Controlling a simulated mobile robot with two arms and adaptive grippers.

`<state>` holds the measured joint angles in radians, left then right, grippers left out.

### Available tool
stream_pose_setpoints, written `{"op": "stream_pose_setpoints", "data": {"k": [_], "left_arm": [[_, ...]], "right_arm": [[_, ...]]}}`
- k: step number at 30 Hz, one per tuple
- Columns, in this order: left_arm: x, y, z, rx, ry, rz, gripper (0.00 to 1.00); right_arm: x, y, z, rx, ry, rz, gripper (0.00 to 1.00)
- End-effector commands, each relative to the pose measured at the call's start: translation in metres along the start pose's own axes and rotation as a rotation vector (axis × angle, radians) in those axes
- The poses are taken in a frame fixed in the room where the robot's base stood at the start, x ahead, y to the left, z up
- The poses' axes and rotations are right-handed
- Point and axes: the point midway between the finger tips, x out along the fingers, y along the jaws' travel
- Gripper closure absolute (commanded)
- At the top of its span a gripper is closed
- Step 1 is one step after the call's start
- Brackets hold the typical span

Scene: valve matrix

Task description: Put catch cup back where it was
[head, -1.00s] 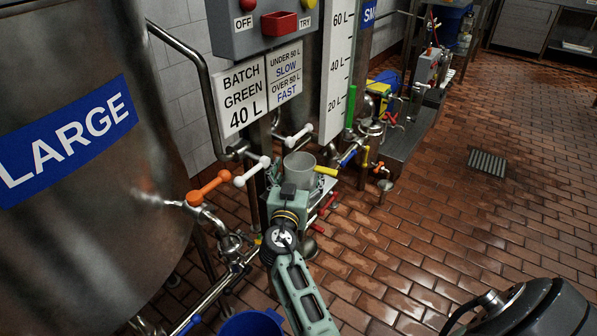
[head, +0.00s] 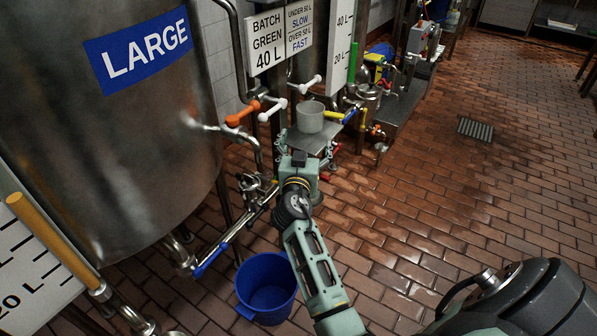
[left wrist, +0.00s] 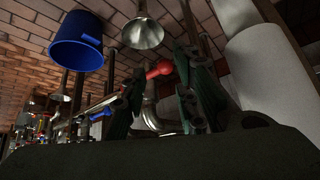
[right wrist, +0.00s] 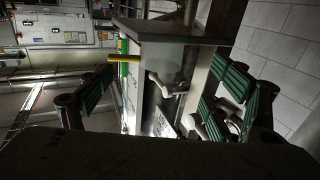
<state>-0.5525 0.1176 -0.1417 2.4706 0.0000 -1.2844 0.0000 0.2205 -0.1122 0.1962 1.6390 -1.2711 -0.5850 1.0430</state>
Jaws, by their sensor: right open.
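The catch cup, a grey translucent cup (head: 310,117), stands upright on a small metal shelf (head: 304,142) beside the valve pipes. It also shows in the right wrist view, upside down, as a pale cup (right wrist: 168,62) against the shelf plate (right wrist: 170,28). My right gripper (head: 304,148) is open on the near side of the shelf. In the right wrist view its fingers (right wrist: 165,92) are wide apart with nothing gripped between them. My left gripper (left wrist: 160,85) shows only in the left wrist view; its fingers are apart and empty.
A blue bucket (head: 266,285) stands on the tiled floor left of my right arm. The large tank (head: 120,140) fills the left. White-handled (head: 272,111) and orange-handled (head: 243,113) valves are close to the cup. The floor on the right is clear around a drain grate (head: 475,129).

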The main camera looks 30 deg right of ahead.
Motion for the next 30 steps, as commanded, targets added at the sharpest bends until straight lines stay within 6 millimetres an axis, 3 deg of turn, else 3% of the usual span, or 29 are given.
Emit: {"op": "stream_pose_setpoints", "data": {"k": [5,8,12,15,18,22,30], "left_arm": [[0.000,0.000,-0.001,0.000,0.003,0.000,0.73],[0.000,0.000,-0.001,0.000,0.003,0.000,0.73],[0.000,0.000,-0.001,0.000,0.003,0.000,0.73],[0.000,0.000,-0.001,0.000,0.003,0.001,0.73],[0.000,0.000,-0.001,0.000,0.003,0.001,0.73],[0.000,0.000,-0.001,0.000,0.002,0.001,0.73],[0.000,0.000,-0.001,0.000,0.002,0.001,0.73]], "right_arm": [[-0.055,0.035,0.048,-0.081,-0.177,-0.026,0.17],[-0.115,0.042,0.088,-0.165,-0.362,-0.136,0.17],[-0.222,0.034,0.131,-0.302,-0.619,-0.405,0.17],[-0.292,0.028,0.144,-0.380,-0.744,-0.601,0.17],[-0.338,0.025,0.147,-0.427,-0.813,-0.740,0.17],[-0.364,0.024,0.147,-0.451,-0.845,-0.822,0.17],[-0.366,0.024,0.147,-0.453,-0.847,-0.829,0.17]]}}
